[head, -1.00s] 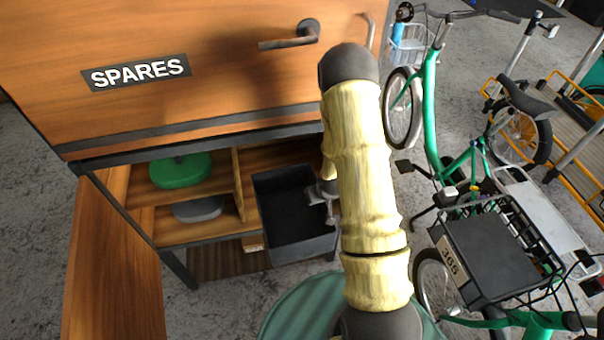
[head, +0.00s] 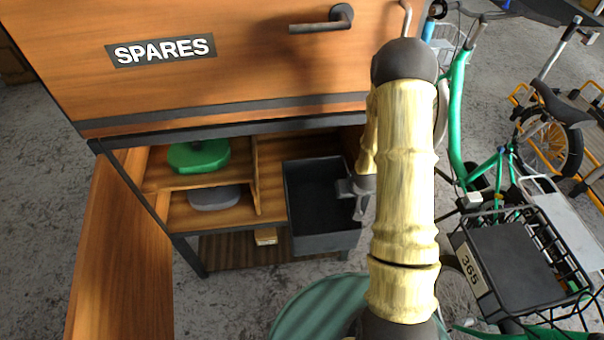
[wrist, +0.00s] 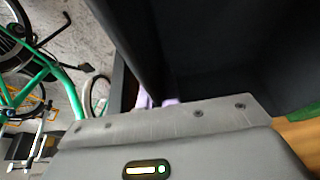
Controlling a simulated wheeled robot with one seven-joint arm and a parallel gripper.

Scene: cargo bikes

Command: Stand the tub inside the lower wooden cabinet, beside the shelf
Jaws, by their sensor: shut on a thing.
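The tub (head: 322,243) is a dark grey, open-topped, empty-looking box, upright in the head view. It is at the mouth of the lower wooden cabinet (head: 272,165), right of the shelf (head: 160,182) and its upright divider, with a gap between. Its front overhangs the cabinet's front edge in the picture; how deep its back reaches, and whether it touches the floor, I cannot tell. My gripper (head: 354,190) is shut on the tub's right wall. The wrist view shows the tub's dark wall (wrist: 130,45) close up; the fingertips are mostly hidden.
A green item (head: 199,156) lies on the shelf and a grey one (head: 214,197) below it. A wooden panel (head: 118,260) sticks out at left. The SPARES door (head: 240,60) is above. A green round surface (head: 315,310) is in front; green bikes (head: 458,110) stand at right.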

